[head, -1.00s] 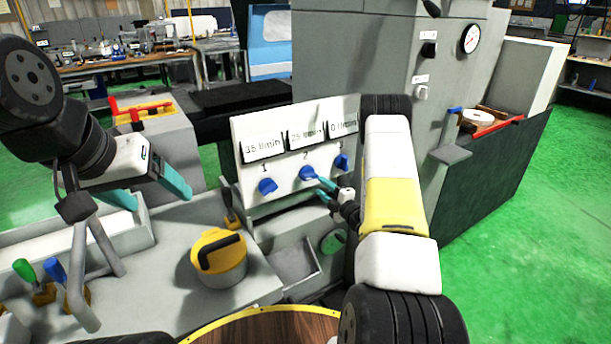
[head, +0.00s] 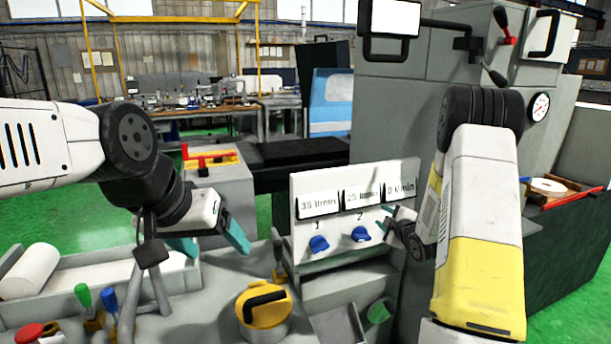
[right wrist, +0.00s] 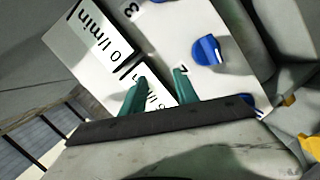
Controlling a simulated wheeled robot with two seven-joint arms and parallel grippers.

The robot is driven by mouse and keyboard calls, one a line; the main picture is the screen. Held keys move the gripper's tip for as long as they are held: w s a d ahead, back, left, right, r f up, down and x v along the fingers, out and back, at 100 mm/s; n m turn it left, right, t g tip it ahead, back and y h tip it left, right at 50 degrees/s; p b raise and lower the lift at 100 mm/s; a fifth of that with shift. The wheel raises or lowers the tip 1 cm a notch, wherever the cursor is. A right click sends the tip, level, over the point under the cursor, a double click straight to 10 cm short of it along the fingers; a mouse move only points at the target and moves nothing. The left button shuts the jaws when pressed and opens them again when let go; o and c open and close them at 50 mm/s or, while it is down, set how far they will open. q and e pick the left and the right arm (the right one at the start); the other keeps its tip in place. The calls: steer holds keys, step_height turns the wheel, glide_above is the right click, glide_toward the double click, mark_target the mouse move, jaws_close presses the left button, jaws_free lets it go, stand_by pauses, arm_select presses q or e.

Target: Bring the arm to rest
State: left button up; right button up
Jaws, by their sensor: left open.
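My left gripper (head: 211,240) is open and empty, with its teal fingers apart above the grey bench. My right gripper (head: 394,213) is in front of the right part of the white panel (head: 338,240) and hides the third knob in the head view. In the right wrist view its teal fingers (right wrist: 157,90) are apart, with only the panel visible between and behind them. The second blue knob (head: 360,234) also shows in the right wrist view (right wrist: 208,50), beyond the fingertips and free of them. The first blue knob (head: 318,244) is clear of both grippers.
A yellow-lidded pot (head: 265,305) stands on the bench below the panel. Green and blue handles (head: 83,296) stand at the left, by a tray with a white roll (head: 30,270). The grey machine housing (head: 400,110) rises behind my right arm.

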steer(key=s+a+r+m+g+h, duration=0.1)
steer(key=s+a+r+m+g, duration=0.1)
steer(key=s+r+m, duration=0.4)
steer(key=s+a+r+m+g+h, duration=0.1)
steer(key=s+a+r+m+g, duration=0.15)
steer(key=s+r, duration=0.55)
steer(key=s+a+r+m+g+y, duration=0.1)
steer(key=s+a+r+m+g, duration=0.1)
steer(key=s, duration=1)
steer(key=s+a+r+m+g, duration=0.1)
steer(key=s+a+m, duration=0.3)
steer(key=s, duration=0.9)
steer(key=shift+s+a+r+g+y, duration=0.15)
steer(key=shift+a+r+g+y, duration=0.25)
steer(key=shift+a+g, duration=0.35)
